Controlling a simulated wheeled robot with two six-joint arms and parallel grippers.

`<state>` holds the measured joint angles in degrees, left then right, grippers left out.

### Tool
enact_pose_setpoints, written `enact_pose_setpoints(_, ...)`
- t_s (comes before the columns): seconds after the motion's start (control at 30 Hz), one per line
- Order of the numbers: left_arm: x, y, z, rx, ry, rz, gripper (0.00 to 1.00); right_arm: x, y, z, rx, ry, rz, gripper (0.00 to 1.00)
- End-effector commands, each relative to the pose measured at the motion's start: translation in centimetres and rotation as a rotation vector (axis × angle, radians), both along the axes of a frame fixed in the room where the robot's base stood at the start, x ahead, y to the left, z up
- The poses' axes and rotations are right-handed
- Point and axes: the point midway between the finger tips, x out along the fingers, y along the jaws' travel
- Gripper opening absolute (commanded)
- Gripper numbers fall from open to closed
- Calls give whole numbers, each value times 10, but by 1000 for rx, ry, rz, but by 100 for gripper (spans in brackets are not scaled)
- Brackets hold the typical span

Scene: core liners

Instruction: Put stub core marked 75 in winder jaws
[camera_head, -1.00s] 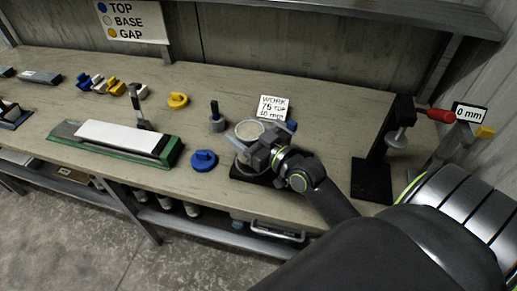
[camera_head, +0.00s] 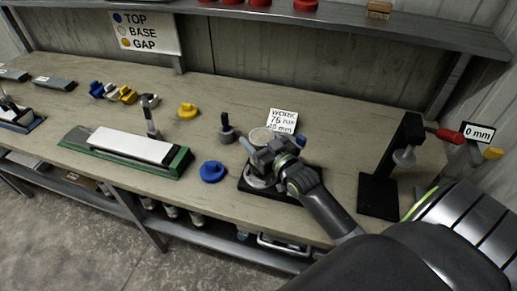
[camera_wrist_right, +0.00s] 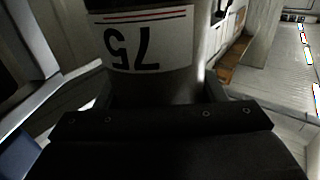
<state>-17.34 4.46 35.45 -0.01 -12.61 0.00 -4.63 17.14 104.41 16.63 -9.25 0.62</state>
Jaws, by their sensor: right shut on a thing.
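My right gripper (camera_head: 267,160) is shut on a grey cylindrical core. In the right wrist view the core (camera_wrist_right: 180,85) fills the middle, with a white label reading 75 upside down and a red line on it. In the head view its pale round top (camera_head: 261,136) shows just behind the gripper. The gripper and core are over a black base plate (camera_head: 246,185) with grey parts on it. The gripper hides much of these, so I cannot tell whether the core touches them. My left gripper is not in view.
A sign (camera_head: 283,121) reading WORK 75 TOP stands behind. A blue round piece (camera_head: 212,171) and a grey post piece (camera_head: 226,133) are to the left. A black stand (camera_head: 378,195) with a red handle is to the right. A green-edged tray (camera_head: 178,164) lies further left.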

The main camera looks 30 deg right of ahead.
Motion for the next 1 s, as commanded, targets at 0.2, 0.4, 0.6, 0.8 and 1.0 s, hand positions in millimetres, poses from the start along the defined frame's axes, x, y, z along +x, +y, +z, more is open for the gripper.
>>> enact_pose_setpoints(0.2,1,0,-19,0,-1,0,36,0,0,-28,1,-4,0,43)
enact_pose_setpoints(0.4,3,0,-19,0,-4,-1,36,0,0,-30,0,-6,0,43)
enact_pose_setpoints(0.6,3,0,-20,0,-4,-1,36,0,0,-32,1,-5,0,43)
enact_pose_setpoints(0.8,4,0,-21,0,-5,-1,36,0,0,-35,1,1,-1,80)
enact_pose_setpoints(1.0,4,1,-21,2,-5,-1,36,0,0,-35,1,1,-1,85)
